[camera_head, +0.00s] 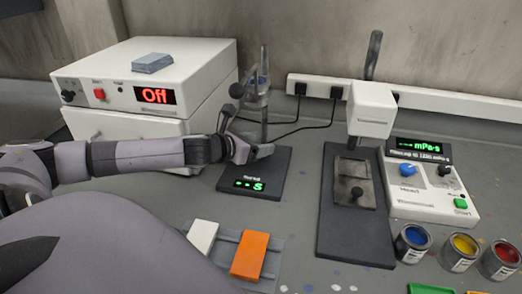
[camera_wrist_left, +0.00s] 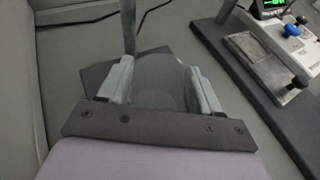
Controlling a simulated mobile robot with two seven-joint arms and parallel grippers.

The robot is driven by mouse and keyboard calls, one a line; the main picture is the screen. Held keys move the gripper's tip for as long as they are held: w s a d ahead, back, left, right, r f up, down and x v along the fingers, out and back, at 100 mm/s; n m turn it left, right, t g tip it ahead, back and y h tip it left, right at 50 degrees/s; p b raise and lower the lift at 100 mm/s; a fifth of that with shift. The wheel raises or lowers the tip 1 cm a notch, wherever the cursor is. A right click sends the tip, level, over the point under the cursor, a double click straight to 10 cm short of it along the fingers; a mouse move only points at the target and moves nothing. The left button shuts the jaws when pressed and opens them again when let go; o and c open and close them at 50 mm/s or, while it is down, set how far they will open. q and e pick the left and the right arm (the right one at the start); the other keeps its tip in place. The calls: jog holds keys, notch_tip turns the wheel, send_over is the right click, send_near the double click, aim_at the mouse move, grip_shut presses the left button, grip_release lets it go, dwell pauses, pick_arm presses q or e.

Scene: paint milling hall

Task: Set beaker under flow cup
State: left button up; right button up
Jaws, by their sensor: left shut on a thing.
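The flow cup (camera_head: 258,86) is held on an upright stand rod (camera_head: 264,55) at the back. The rod rises from a dark base plate (camera_head: 272,180) with a green display. My left gripper (camera_head: 254,148) is low over this plate, beneath the flow cup and close to the rod. In the left wrist view its fingers (camera_wrist_left: 160,88) are shut on a greyish, see-through beaker (camera_wrist_left: 158,75), with the rod (camera_wrist_left: 128,28) just beyond. The beaker is hard to make out in the head view, and whether it touches the plate cannot be told. My right gripper is not in view.
A white box reading "Off" (camera_head: 125,90) stands at the left. A dark-based instrument (camera_head: 345,225) and a control panel (camera_head: 435,190) stand at the right. Paint cans (camera_head: 461,252) are at the front right. White and orange blocks (camera_head: 249,256) lie in front.

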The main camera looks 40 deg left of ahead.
aim_at(261, 162)
pick_arm(q)
jog(key=shift+w+d+r, duration=0.1)
jog(key=shift+w, duration=0.65)
jog(key=shift+f+p, duration=0.3)
jog(key=shift+f, duration=1.55)
jog(key=shift+f, duration=0.1)
jog(key=o, duration=1)
jog(key=shift+o, duration=0.2)
jog(key=shift+v, duration=5.35)
jog(key=shift+s+r, duration=0.35)
jog(key=shift+s, duration=0.15)
